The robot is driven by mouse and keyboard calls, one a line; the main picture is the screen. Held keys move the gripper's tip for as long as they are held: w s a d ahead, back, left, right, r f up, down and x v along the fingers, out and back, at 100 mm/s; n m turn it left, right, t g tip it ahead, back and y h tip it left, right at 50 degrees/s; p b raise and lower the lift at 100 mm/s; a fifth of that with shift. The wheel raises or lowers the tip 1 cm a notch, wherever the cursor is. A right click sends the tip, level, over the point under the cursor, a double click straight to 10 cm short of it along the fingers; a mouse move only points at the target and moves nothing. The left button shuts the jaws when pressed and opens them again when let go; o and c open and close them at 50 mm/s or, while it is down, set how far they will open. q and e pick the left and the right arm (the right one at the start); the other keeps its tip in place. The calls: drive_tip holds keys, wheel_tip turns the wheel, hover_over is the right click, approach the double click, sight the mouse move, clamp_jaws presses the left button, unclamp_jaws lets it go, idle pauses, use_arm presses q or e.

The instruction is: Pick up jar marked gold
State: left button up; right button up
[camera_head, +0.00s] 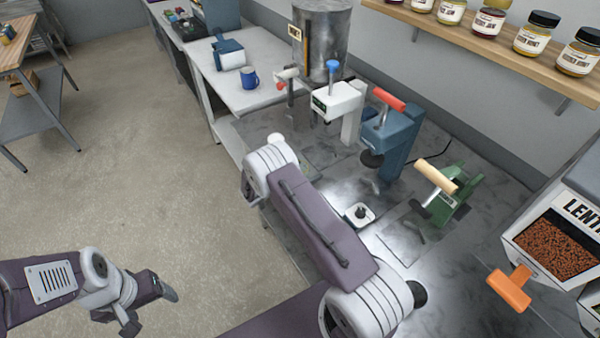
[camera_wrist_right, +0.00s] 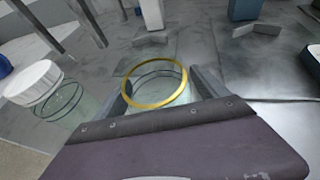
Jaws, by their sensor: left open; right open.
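A clear glass jar with a gold ring at its mouth (camera_wrist_right: 156,82) stands on the grey metal bench in the right wrist view. My right gripper (camera_wrist_right: 160,80) is open, with one finger at each side of this jar; I cannot tell whether they touch it. Its lower part is hidden by the gripper body. In the head view my right arm hides the gold-ringed jar, and the right fingers do not show clearly. My left gripper (camera_head: 150,306) is open and empty above the floor at the lower left, away from the bench.
A glass jar with a white lid (camera_wrist_right: 33,83) stands close left of the gold-ringed jar. Bench presses stand behind: white (camera_head: 338,100), blue (camera_head: 400,140) and green (camera_head: 447,200). A blue mug (camera_head: 250,78) sits farther back. An orange-handled bin (camera_head: 510,287) is at right.

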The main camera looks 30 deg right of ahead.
drive_tip(key=shift+s+a+r, duration=0.1)
drive_tip(key=c, duration=1.8)
